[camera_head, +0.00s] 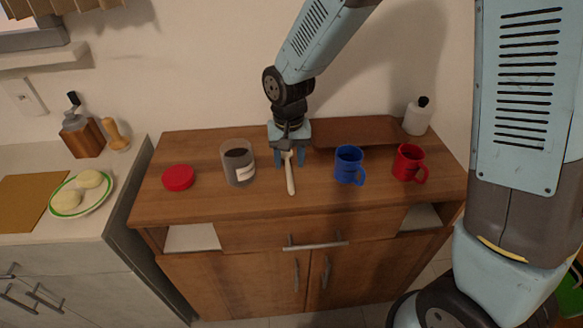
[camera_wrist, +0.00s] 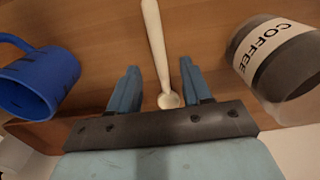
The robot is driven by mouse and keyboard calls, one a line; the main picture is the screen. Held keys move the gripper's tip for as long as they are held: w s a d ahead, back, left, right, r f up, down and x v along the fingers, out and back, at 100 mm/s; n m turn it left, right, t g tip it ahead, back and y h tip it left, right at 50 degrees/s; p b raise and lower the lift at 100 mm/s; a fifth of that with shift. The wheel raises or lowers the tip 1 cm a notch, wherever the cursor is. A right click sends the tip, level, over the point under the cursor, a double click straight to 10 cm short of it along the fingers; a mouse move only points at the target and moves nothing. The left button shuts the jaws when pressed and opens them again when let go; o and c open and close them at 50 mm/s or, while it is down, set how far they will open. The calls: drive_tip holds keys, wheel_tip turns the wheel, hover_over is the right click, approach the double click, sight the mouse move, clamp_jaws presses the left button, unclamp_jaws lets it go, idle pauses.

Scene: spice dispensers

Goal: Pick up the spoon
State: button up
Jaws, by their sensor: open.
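A pale, cream-coloured spoon (camera_head: 290,176) lies on the wooden cabinet top, its handle pointing to the front edge. In the wrist view the spoon (camera_wrist: 155,50) runs down between my fingers, with its small bowl end near the gripper body. My gripper (camera_head: 289,160) is over the bowl end of the spoon, pointing down. In the wrist view my gripper (camera_wrist: 160,80) is open, one blue finger on each side of the spoon, with a gap on both sides. The exact height of the fingertips above the wood is hard to tell.
A coffee jar (camera_head: 238,163) stands left of my gripper, with a red lid (camera_head: 178,178) farther left. A blue mug (camera_head: 348,165) and a red mug (camera_head: 409,163) stand to the right. A white bottle (camera_head: 418,117) is at the back right. The front strip of the wooden top (camera_head: 240,205) is clear.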

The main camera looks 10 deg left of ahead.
sight(289, 172)
drive_tip(key=shift+s+f, duration=0.1)
drive_tip(key=shift+f, duration=1.6)
drive_tip(key=shift+c, duration=0.4)
clamp_jaws()
